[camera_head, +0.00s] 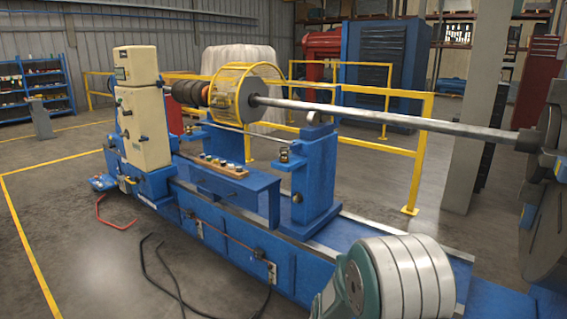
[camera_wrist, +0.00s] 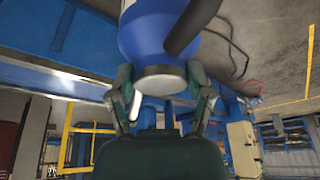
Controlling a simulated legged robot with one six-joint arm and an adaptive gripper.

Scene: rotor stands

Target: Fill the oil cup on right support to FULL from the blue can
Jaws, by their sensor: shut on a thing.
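The blue can (camera_wrist: 158,32) fills the top middle of the wrist view, with a dark spout or handle crossing it and a pale flat end facing the camera. My gripper (camera_wrist: 160,88) is shut on it, with a finger at each side of the pale end. Neither can nor gripper fingers show in the head view. The right support (camera_head: 322,165) is a blue upright pedestal under the long shaft. A small oil cup (camera_head: 284,155) sits on its left side, apart from my arm; its oil level is too small to read.
The grey shaft (camera_head: 400,119) runs above the blue bed (camera_head: 345,246) to a yellow-caged rotor (camera_head: 232,93). A blue ledge (camera_head: 247,186) holds several small jars. A cream cabinet (camera_head: 142,110) stands at left. Yellow railings (camera_head: 388,148) stand behind. Floor at front left is mostly clear.

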